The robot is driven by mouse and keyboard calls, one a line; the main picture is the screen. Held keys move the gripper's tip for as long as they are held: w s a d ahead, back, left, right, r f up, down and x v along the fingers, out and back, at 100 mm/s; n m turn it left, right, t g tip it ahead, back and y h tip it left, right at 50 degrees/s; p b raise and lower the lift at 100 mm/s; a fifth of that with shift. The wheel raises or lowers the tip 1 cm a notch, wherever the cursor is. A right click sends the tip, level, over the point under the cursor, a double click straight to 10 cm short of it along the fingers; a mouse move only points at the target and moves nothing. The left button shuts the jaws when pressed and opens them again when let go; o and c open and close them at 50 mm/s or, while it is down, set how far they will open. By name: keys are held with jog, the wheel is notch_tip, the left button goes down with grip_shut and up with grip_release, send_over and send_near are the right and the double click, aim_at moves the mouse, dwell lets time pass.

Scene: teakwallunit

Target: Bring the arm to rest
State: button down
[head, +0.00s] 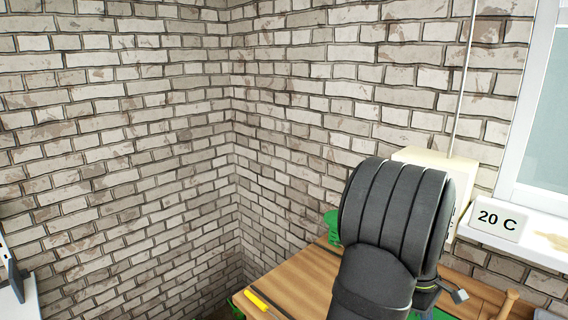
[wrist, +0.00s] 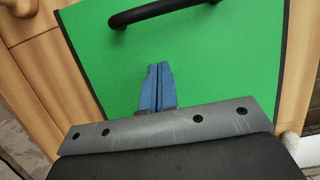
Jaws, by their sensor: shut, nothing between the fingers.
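My gripper (wrist: 158,68) shows in the wrist view as two blue fingers pressed together, with nothing between them. The fingers point over a green panel (wrist: 215,70) with a dark edge. A black bar handle (wrist: 160,10) lies across the top of that view, beyond the fingertips and apart from them. I cannot tell the height of the fingers over the panel. In the head view my dark arm fills the lower right and hides my fingers.
A wooden worktop (head: 300,280) carries a yellow-handled tool (head: 260,303) at its near left. A cream box (head: 450,165) stands behind my arm by the brick wall (head: 300,110). A "20 C" sign (head: 497,219) stands on the window sill at right.

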jog(key=shift+w+a, duration=0.6)
jog(key=shift+w, duration=0.05)
